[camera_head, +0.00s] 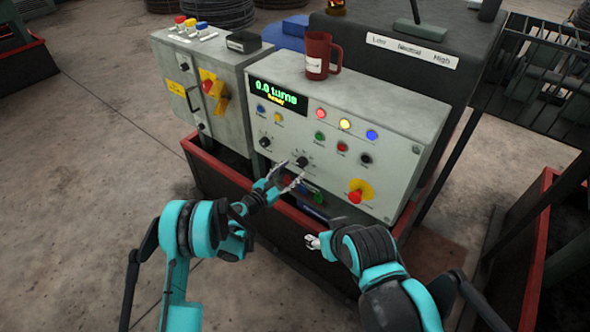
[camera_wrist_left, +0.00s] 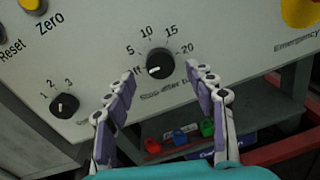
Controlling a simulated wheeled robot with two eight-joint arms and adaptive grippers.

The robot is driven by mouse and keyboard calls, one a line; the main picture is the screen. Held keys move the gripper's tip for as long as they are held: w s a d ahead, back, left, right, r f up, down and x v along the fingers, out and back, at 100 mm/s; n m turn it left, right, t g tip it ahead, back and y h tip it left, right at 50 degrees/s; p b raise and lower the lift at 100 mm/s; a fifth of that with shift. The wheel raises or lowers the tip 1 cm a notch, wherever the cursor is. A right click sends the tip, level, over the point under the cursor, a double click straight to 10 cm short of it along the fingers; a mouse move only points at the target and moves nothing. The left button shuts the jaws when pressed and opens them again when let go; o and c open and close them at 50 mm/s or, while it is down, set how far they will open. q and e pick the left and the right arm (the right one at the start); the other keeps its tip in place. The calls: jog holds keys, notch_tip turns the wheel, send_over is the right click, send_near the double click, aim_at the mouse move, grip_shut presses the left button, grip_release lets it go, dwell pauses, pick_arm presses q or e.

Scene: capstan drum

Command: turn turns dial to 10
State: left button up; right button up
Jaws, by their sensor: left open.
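The turns dial is a black knob (camera_wrist_left: 160,64) with marks Off, 5, 10, 15 and 20 around it. Its white pointer line points left and slightly down, toward the Off mark. The dial also shows on the panel in the head view (camera_head: 302,162). My left gripper (camera_wrist_left: 160,90) is open just below the dial, its fingers to either side and apart from it. In the head view my left gripper (camera_head: 284,178) reaches up to the panel. My right gripper (camera_head: 312,242) is in front of the panel's lower edge, and its finger opening is not clear.
The grey control panel (camera_head: 405,182) has a display (camera_head: 278,97) reading 0.0 turns. A smaller knob (camera_wrist_left: 64,105) marked 1, 2, 3 sits left of the dial. A red emergency button (camera_head: 355,196) is at lower right. A red mug (camera_head: 318,55) stands on top.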

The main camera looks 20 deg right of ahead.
aim_at(299, 164)
pick_arm(q)
jog(key=shift+b+x, duration=0.3)
jog(key=shift+x, duration=1.3)
jog(key=c, duration=1.2)
jog(key=shift+o, duration=0.2)
